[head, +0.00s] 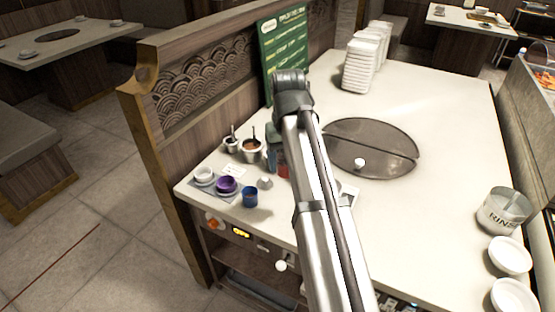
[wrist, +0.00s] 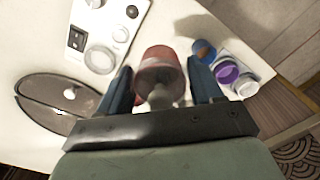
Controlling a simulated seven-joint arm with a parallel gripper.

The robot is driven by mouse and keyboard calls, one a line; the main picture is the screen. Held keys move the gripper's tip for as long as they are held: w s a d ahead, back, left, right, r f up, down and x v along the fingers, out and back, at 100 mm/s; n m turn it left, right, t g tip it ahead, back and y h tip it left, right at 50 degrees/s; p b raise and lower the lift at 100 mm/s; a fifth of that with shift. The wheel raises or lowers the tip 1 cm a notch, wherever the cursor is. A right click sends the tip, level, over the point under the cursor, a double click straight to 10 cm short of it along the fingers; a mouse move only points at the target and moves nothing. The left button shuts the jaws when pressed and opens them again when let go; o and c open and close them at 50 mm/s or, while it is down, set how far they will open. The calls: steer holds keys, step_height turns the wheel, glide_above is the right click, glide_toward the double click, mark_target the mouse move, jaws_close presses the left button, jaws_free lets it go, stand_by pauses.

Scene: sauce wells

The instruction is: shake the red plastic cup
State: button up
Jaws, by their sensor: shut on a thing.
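The red plastic cup (wrist: 158,58) is between the two blue fingers of my gripper (wrist: 161,76) in the wrist view, and the gripper is shut on it. A pale knob-like shape shows in front of the cup's near side; I cannot tell what it is. In the head view only a small red part of the cup (head: 284,171) shows beside my arm, which hides the rest. My gripper (head: 273,160) is mostly hidden there too. I cannot tell for sure how high the cup is above the table.
A blue cup (head: 250,197), a purple bowl (head: 226,185) and a white bowl (head: 204,176) stand left of my gripper near the table's edge. Dark-filled pots (head: 252,148) stand behind them. A round grill (head: 372,140) lies to the right. A green menu board (head: 284,52) stands behind.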

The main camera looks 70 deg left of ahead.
steer(key=shift+s+a, duration=0.2)
steer(key=shift+s, duration=0.9)
steer(key=shift+s+a, duration=0.2)
steer(key=shift+s, duration=0.9)
steer(key=shift+w, duration=0.1)
steer(key=shift+w+d, duration=0.2)
steer(key=shift+w, duration=0.85)
steer(key=shift+w+d, duration=0.2)
steer(key=shift+w, duration=0.85)
steer(key=shift+s+a, duration=0.2)
steer(key=shift+s, duration=0.9)
steer(key=shift+s+a, duration=0.2)
steer(key=shift+s, duration=0.9)
steer(key=shift+w+d, duration=0.2)
steer(key=shift+w, duration=0.9)
steer(key=shift+w+d, duration=0.2)
steer(key=shift+w, duration=0.9)
